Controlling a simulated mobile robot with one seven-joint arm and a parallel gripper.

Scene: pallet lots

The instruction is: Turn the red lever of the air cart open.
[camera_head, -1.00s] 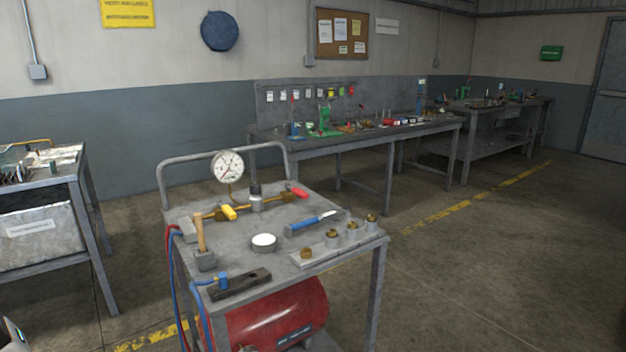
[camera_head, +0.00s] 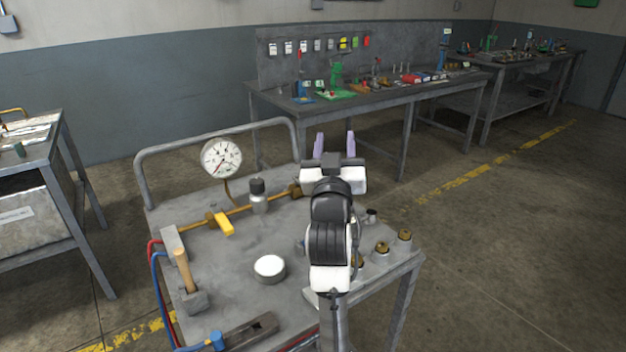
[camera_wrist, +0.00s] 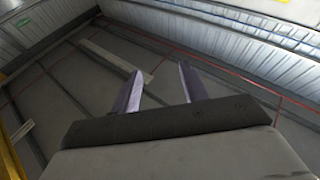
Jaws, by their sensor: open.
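The air cart (camera_head: 225,285) stands in front of me with a brass pipe (camera_head: 255,208) across its top. A yellow lever (camera_head: 224,224) sits on the left part of the pipe. The red lever is hidden now behind my arm and gripper, at the pipe's right end. My gripper (camera_head: 334,145) is raised over the cart's right side, open and empty, its two pale purple fingers apart. The fingers also show in the wrist view (camera_wrist: 163,90), pointing up toward the ceiling. A round pressure gauge (camera_head: 221,157) stands on the pipe.
On the cart top are a white round lid (camera_head: 269,267), a wooden-handled tool (camera_head: 184,270) and brass fittings (camera_head: 404,236). The cart's bent rail (camera_head: 215,133) rises at its back. A workbench (camera_head: 350,107) stands behind, another table (camera_head: 50,165) at left.

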